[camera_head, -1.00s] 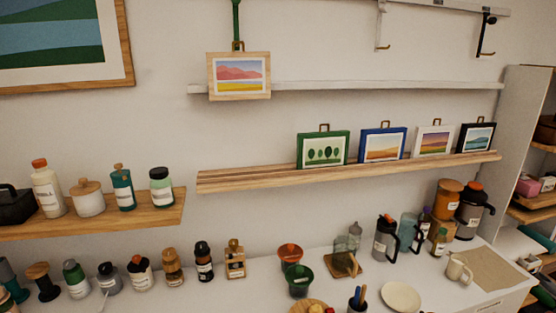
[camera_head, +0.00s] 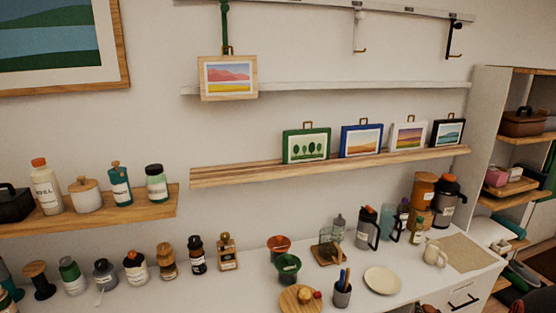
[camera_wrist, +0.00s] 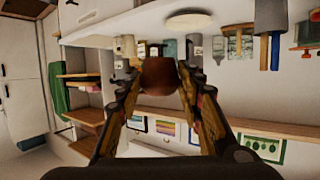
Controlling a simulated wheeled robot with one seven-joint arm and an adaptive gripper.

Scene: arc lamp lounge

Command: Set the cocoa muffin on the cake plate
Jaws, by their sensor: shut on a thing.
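The cocoa muffin (camera_wrist: 160,76) is a dark brown rounded thing between the fingertips of my gripper (camera_wrist: 158,84) in the wrist view. The gripper is shut on it and holds it up off any surface. A plain round cream plate (camera_head: 382,281), which looks like the cake plate, lies empty on the white counter in the head view. The plate also shows near the top of the upside-down wrist view (camera_wrist: 188,20), apart from the muffin. My gripper and the muffin are not visible in the head view.
Left of the plate stand a dark cup of pens (camera_head: 342,294) and a round wooden board (camera_head: 300,298) with small items. Behind are a French press (camera_head: 367,228) and bottles. A cream mug (camera_head: 434,254) stands to the right, by a beige mat (camera_head: 462,253).

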